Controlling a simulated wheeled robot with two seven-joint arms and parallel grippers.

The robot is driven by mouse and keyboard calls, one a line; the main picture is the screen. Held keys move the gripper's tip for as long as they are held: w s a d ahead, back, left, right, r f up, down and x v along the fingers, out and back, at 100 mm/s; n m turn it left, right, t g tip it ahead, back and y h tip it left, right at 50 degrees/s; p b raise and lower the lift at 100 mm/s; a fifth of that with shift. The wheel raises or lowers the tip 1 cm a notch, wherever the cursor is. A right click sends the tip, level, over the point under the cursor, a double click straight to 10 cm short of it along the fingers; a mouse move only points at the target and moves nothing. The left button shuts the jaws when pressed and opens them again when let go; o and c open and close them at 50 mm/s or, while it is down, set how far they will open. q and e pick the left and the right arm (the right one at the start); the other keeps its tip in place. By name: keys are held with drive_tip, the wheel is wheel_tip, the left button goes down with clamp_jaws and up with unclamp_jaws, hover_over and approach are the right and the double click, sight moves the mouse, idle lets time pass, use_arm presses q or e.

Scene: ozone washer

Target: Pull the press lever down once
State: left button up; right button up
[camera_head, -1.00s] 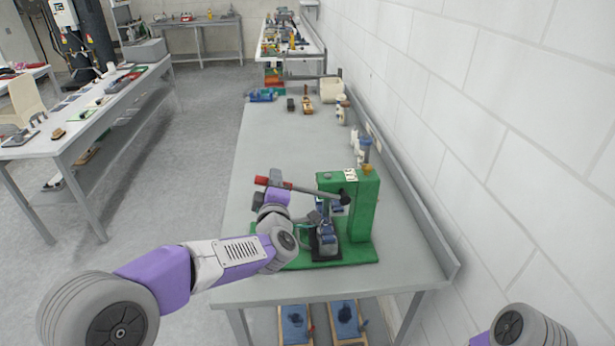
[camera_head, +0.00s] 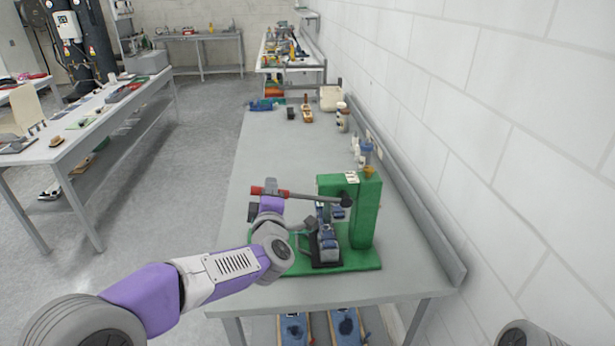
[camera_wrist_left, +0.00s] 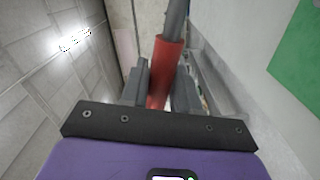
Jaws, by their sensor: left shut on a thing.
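The green press (camera_head: 366,213) stands on the grey bench, with a dark and blue mechanism on its base. Its lever (camera_head: 305,196) is a grey rod running left from the pivot near the top of the press to a red grip (camera_head: 257,190). The lever is close to level, its grip end slightly higher. My left gripper (camera_head: 271,187) is shut on the red grip. In the left wrist view the red grip (camera_wrist_left: 164,70) passes between the two fingers. My right gripper is out of view.
Cups and bottles (camera_head: 363,150) stand along the wall side. A second table (camera_head: 90,112) with small items is at the left. Blue-topped items (camera_head: 345,325) lie below the bench.

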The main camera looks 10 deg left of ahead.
use_arm(q)
drive_tip(key=shift+a+f+n+b, duration=0.15)
drive_tip(key=shift+f+n+b, duration=0.65)
drive_tip(key=shift+f+b, duration=1)
drive_tip(key=shift+r+b, duration=0.4)
drive_tip(key=shift+b, duration=0.05)
drive_tip(key=shift+f+n+b, duration=0.8)
drive_tip(key=shift+f+b, duration=0.5)
drive_tip(key=shift+b, duration=0.8)
drive_tip(key=shift+f+n+b, duration=0.4)
drive_tip(key=shift+f+b, duration=0.25)
drive_tip(key=shift+b, duration=0.25)
